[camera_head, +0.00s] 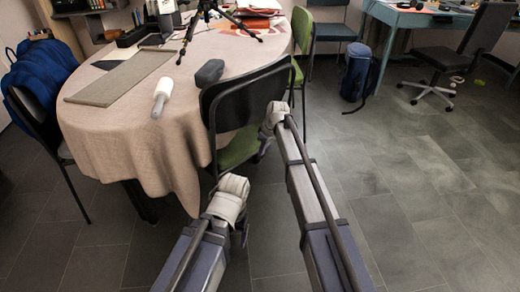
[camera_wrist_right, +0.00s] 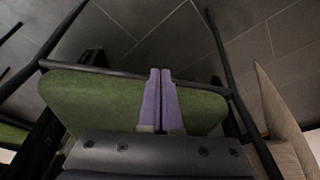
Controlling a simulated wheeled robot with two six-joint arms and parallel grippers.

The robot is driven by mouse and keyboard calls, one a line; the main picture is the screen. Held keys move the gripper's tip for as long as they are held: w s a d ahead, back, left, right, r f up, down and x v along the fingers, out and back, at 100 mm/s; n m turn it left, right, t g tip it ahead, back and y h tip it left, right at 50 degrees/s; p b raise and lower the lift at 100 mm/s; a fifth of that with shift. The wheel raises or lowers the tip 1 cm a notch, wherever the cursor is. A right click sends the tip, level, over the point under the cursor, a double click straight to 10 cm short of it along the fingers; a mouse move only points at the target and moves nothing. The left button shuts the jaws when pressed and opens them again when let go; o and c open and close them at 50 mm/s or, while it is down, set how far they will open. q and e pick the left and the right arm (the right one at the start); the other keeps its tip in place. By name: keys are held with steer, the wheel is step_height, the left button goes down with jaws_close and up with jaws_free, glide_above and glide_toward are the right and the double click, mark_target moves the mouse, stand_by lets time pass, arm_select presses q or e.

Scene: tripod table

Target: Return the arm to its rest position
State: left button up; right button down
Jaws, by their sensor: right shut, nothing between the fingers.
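My right arm (camera_head: 308,195) reaches forward from the bottom of the head view to the black chair with a green seat. My right gripper (camera_head: 263,150) is small there, beside the chair's backrest. In the right wrist view its purple fingers (camera_wrist_right: 160,100) are together and empty, in front of the green seat (camera_wrist_right: 90,98); I cannot tell whether they touch it. My left arm (camera_head: 195,255) is bent lower, with its pale wrist (camera_head: 230,198) near the tablecloth's edge. The left fingers cannot be made out.
The chair's black backrest (camera_head: 246,95) stands close to my right wrist. The cloth-covered table (camera_head: 120,135) holds a grey board (camera_head: 118,78), a white-handled tool (camera_head: 161,96), a dark case (camera_head: 209,72) and a tripod (camera_head: 205,22). A blue backpack (camera_head: 356,73) stands on the floor. Tiled floor (camera_head: 420,190) is clear at right.

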arm_select(q)
step_height(320, 180, up, 5)
steer(key=p, duration=0.3)
steer(key=shift+f, duration=0.1)
arm_select(e)
steer(key=v, duration=0.5)
steer(key=shift+s, duration=0.15)
steer(key=s+m+g+h, duration=0.2)
steer(key=s+m+h, duration=0.25)
steer(key=s, duration=3.15)
arm_select(q)
step_height(320, 180, up, 34)
steer(key=p, duration=3.4)
steer(key=shift+f, duration=0.2)
arm_select(e)
step_height(320, 180, up, 33)
steer(key=m, duration=0.1)
steer(key=shift+a+y, duration=0.3)
steer(key=shift+y, duration=0.05)
steer(key=shift+w+f, duration=0.1)
steer(key=shift+f, duration=0.05)
